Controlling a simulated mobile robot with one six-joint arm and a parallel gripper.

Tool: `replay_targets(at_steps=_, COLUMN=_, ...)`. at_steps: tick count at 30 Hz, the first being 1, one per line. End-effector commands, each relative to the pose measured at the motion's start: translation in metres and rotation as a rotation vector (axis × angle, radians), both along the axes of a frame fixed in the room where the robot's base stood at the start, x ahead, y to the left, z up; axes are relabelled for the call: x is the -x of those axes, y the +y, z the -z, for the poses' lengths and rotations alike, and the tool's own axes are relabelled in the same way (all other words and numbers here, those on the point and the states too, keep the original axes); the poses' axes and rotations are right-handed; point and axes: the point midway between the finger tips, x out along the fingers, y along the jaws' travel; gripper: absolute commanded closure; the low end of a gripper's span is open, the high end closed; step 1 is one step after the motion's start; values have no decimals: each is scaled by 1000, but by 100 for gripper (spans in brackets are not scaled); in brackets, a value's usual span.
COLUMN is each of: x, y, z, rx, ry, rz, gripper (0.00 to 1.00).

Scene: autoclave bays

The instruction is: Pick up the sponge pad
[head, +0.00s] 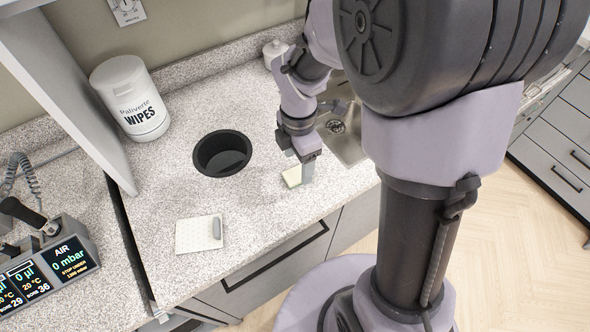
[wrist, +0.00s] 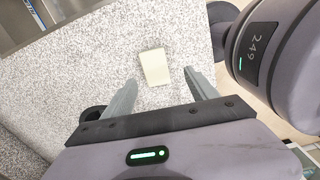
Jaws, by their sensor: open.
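The sponge pad (head: 292,177) is a small pale yellow block lying flat on the speckled counter near its front edge. In the wrist view the sponge pad (wrist: 155,67) lies ahead of the fingertips, roughly between their lines. My gripper (head: 305,168) points down close to the pad in the head view and partly overlaps it. In the wrist view my gripper (wrist: 162,82) has its two grey fingers spread apart with nothing between them. I cannot tell the exact height of the fingertips above the counter.
A round black opening (head: 222,154) is in the counter left of the pad. A white tile-like pad (head: 199,234) lies at the front left. A wipes tub (head: 130,98) stands at the back left. A sink (head: 343,135) lies right of my gripper.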

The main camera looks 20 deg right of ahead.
Motion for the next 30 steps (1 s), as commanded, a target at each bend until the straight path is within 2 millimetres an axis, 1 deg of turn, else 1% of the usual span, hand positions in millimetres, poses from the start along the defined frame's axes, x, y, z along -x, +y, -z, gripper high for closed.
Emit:
replay_targets(at_steps=4, x=-3, y=-1, z=16, rx=0, ry=-1, rz=1, gripper=33)
replay_targets(at_steps=7, x=-8, y=-2, z=38, rx=-1, ry=0, rz=2, gripper=33)
replay_targets(at_steps=9, x=-8, y=-2, z=51, rx=-1, ry=1, rz=2, gripper=33)
replay_targets(at_steps=10, x=-8, y=-2, z=55, rx=0, ry=0, rz=1, gripper=33)
replay_targets(at_steps=16, x=-8, y=-2, z=53, rx=0, ry=-2, rz=1, gripper=33)
replay_targets(at_steps=20, x=-8, y=-2, z=53, rx=0, ry=-2, rz=1, gripper=58)
replay_targets(at_steps=21, x=-8, y=-2, z=53, rx=0, ry=-2, rz=1, gripper=66)
replay_targets(at_steps=23, x=-8, y=-2, z=53, rx=0, ry=-2, rz=1, gripper=78)
replay_targets(at_steps=24, x=-8, y=-2, z=53, rx=0, ry=-2, rz=1, gripper=86)
replay_targets(at_steps=26, x=-8, y=-2, z=53, rx=0, ry=-2, rz=1, gripper=97)
replay_targets(at_steps=30, x=-8, y=-2, z=53, rx=0, ry=-2, rz=1, gripper=97)
